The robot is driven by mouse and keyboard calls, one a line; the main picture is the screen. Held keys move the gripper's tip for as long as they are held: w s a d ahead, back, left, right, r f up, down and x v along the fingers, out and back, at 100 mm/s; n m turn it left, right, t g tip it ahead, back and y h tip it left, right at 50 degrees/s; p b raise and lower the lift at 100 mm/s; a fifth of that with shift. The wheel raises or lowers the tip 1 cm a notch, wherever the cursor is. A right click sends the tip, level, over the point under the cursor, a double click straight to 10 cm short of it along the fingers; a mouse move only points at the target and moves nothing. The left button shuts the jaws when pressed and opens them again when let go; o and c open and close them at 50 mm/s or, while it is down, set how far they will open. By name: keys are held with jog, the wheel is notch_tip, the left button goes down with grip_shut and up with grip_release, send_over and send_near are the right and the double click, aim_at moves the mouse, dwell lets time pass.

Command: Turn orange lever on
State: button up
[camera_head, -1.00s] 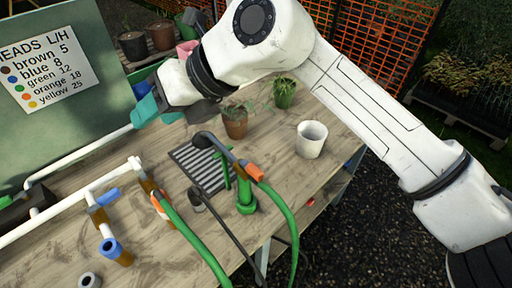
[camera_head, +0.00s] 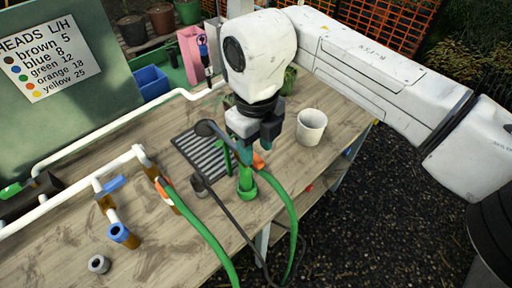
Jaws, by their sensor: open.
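My gripper (camera_head: 254,150) points down over the right part of the wooden bench, with its teal fingers open. The fingers are close to an orange piece (camera_head: 258,161) at the end of a green hose, beside an upright green fitting (camera_head: 246,181). The gripper partly hides this area, and I cannot tell whether a finger touches anything. Another orange piece (camera_head: 165,191) is on a brown fitting at the end of the white pipe, by a second green hose. I cannot tell which orange piece is the lever.
The bench (camera_head: 160,245) holds white pipes (camera_head: 88,184), a blue lever (camera_head: 114,184), a dark grate (camera_head: 195,150) and a white cup (camera_head: 311,127). A green board (camera_head: 105,72) stands at left. Green hoses (camera_head: 213,240) hang over the front edge.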

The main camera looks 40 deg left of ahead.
jog(key=shift+f, duration=1.25)
jog(key=shift+c, duration=0.3)
grip_shut()
